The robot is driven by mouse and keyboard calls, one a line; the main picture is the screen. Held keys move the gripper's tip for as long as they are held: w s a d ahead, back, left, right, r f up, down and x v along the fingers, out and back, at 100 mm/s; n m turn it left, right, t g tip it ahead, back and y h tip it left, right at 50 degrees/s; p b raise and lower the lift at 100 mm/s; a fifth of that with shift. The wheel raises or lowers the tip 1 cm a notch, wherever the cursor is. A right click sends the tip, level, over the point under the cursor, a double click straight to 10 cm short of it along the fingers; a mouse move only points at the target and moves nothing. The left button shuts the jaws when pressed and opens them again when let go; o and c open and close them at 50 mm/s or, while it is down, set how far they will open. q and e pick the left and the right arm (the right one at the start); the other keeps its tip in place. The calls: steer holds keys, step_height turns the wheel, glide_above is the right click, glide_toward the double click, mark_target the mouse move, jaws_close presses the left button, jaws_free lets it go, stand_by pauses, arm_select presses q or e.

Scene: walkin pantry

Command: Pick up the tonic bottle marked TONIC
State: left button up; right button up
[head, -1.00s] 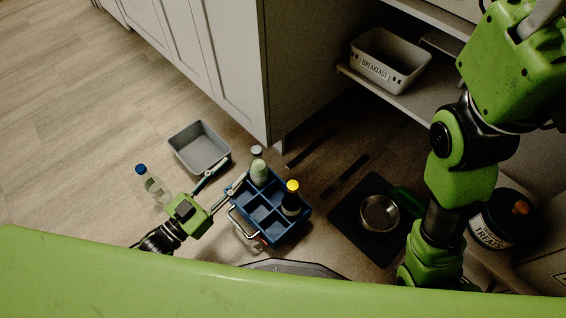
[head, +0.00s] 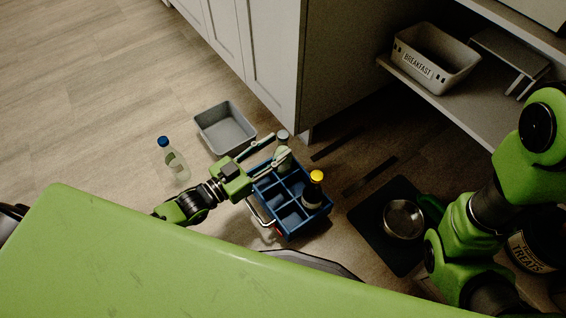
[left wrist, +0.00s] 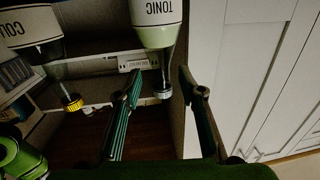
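The tonic bottle (head: 284,161) is pale green with a grey cap and stands upright in a far compartment of the blue caddy (head: 291,233). In the left wrist view it appears upside down, its label reading TONIC (left wrist: 157,22). My left gripper (head: 282,143) is open at the bottle's upper part. One finger crosses in front of the bottle in the head view. In the left wrist view the neck and cap show between the two spread fingers (left wrist: 164,82); I see no clear contact.
A dark bottle with a yellow cap (head: 316,191) stands in the caddy. A grey bin (head: 226,130) and a clear blue-capped bottle (head: 173,162) stand on the floor left. A cabinet (head: 270,60) rises behind. A metal bowl (head: 403,220) sits on a dark mat (head: 369,222).

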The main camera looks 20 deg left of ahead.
mark_target(283, 142)
arm_select(q)
steer(key=b+x, duration=0.1)
steer(key=x, duration=0.2)
steer(key=shift+w, duration=0.2)
jaws_close()
steer(key=shift+r, duration=0.1)
